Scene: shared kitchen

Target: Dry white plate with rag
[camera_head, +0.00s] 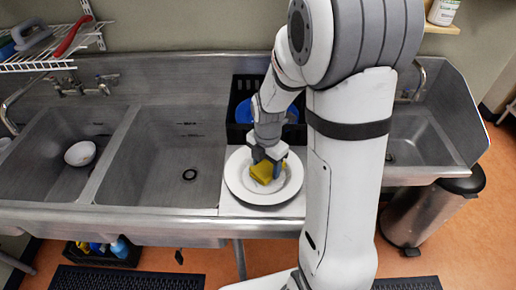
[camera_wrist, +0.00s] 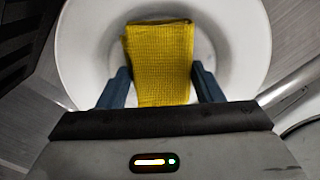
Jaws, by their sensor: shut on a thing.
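The white plate (camera_head: 237,187) lies on the flat steel counter between the sink basins, near its front edge. In the wrist view the plate (camera_wrist: 88,40) fills the upper middle. A yellow textured rag (camera_wrist: 160,60) is between my gripper's blue fingers and lies over the middle of the plate. The rag (camera_head: 262,171) also shows in the head view under my gripper (camera_head: 268,165). My gripper is shut on the rag and points down at the plate. I cannot tell how firmly the rag presses on the plate.
A black crate (camera_head: 240,95) with blue dishes stands behind the plate. Empty sink basins lie to the left (camera_head: 165,160) and right (camera_head: 425,140). A white bowl (camera_head: 80,153) sits in the far left basin. A trash bin (camera_head: 425,215) stands on the floor at right.

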